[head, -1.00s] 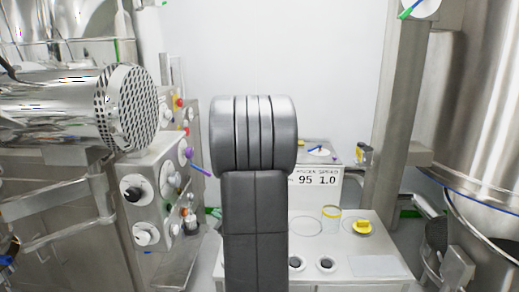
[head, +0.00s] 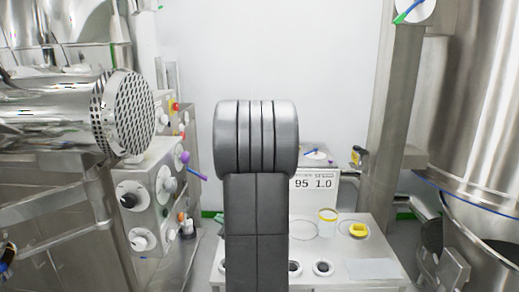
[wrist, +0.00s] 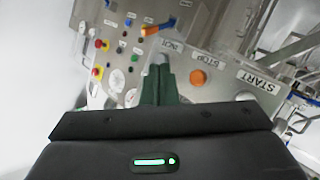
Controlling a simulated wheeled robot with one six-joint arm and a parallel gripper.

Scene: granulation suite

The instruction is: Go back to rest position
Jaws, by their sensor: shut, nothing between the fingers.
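My gripper (wrist: 163,70) shows in the wrist view, its dark green fingers together and empty. It points toward a steel control panel (wrist: 130,62) with an orange STOP button (wrist: 198,78), a START label, an orange-and-blue handle and several small coloured buttons. I cannot tell the gap between fingertips and panel. In the head view my grey arm stands upright in the middle and hides the gripper.
A perforated steel drum (head: 124,113) juts in at the left, above a control box with knobs (head: 131,197). A white bench (head: 375,269) with a yellow-rimmed cup (head: 327,223) and yellow piece (head: 358,230) lies behind my arm. A large steel vessel (head: 480,110) stands at right.

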